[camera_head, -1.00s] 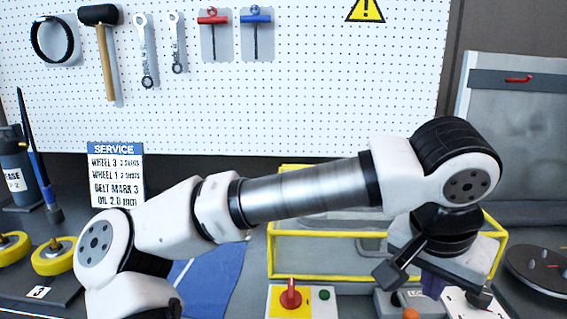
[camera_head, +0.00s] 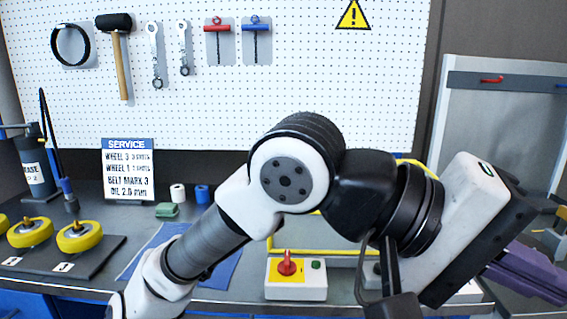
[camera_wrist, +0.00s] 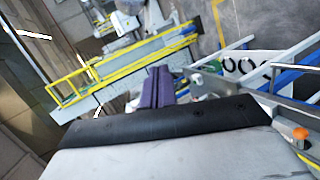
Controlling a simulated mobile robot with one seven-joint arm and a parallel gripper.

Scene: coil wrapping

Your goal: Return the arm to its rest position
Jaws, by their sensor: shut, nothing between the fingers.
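My arm crosses the middle of the head view, bent at an elbow, with the wrist folded toward the right. My gripper (camera_head: 540,280) has purple fingers that point to the lower right, past the red-knob control box. The fingers are together with nothing between them. In the wrist view the purple fingers (camera_wrist: 158,88) also show side by side and empty, in front of a tilted view of the workshop. The arm hides part of the yellow-edged guard frame (camera_head: 418,163) behind it.
A control box (camera_head: 297,290) with a red knob stands on the bench below my elbow. A service sign (camera_head: 128,170) and yellow wheels (camera_head: 80,236) stand at left. The pegboard (camera_head: 330,90) with hanging tools is behind. A grey panel (camera_head: 500,125) stands at right.

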